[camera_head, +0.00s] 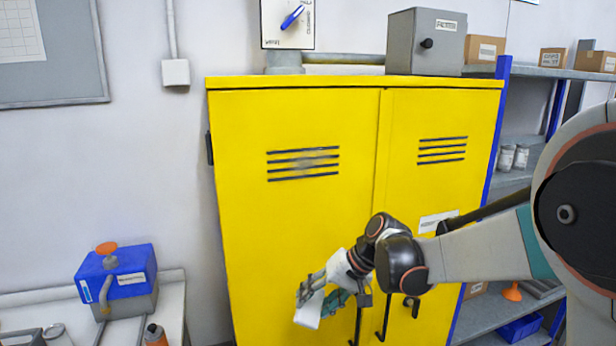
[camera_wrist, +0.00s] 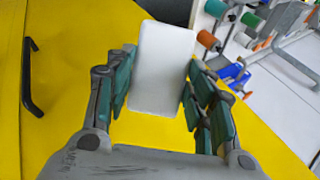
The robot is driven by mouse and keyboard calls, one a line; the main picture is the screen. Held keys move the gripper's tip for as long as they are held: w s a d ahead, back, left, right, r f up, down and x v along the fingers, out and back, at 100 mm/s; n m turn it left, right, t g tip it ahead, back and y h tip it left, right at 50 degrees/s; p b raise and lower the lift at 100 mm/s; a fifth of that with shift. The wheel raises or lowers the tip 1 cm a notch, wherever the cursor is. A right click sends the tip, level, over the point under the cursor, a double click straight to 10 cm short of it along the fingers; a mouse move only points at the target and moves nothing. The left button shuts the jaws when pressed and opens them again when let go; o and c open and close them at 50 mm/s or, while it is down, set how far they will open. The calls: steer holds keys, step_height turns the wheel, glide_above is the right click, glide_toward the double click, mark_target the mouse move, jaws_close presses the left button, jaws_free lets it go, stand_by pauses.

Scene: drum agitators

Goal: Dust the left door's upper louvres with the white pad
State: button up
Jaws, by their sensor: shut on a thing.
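The left door (camera_head: 305,225) of the yellow cabinet is closed. Its upper louvres (camera_head: 303,163) are several dark horizontal slots, with a greyish smudge over their middle. In the wrist view the pad (camera_wrist: 162,68) stands out between the teal-padded fingers (camera_wrist: 160,95). I cannot tell whether the pad touches the door.
The right door (camera_head: 440,190) has its own louvres and a label. Dark handles (camera_head: 385,317) stick out near my gripper. A grey box (camera_head: 425,42) stands on the cabinet. A blue box (camera_head: 117,277) sits on a bench at left. Shelves stand at right. The space before the left door's louvres is clear.

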step_height(320, 180, up, 30)
steer(key=a+m+t+y+p, duration=0.2)
steer(key=m+t+p, duration=0.2)
steer(key=t+p, duration=0.8)
steer(key=shift+g, duration=0.8)
steer(key=shift+w+a+r+p, duration=0.15)
steer(key=shift+w+a, duration=0.1)
steer(key=shift+w, duration=0.85)
steer(key=shift+w+a+f+p, duration=0.1)
steer(key=shift+w+a, duration=0.2)
steer(key=shift+w, duration=0.75)
steer(key=shift+w+a+r+p, duration=0.15)
steer(key=shift+w+a, duration=0.1)
steer(key=shift+w, duration=0.85)
steer(key=shift+w+a+f+b, duration=0.1)
steer(key=shift+w+a+b, duration=0.05)
steer(key=shift+w, duration=0.35)
steer(key=shift+w+a+b, duration=0.15)
steer(key=shift+w, duration=0.35)
steer(key=shift+d, duration=0.15)
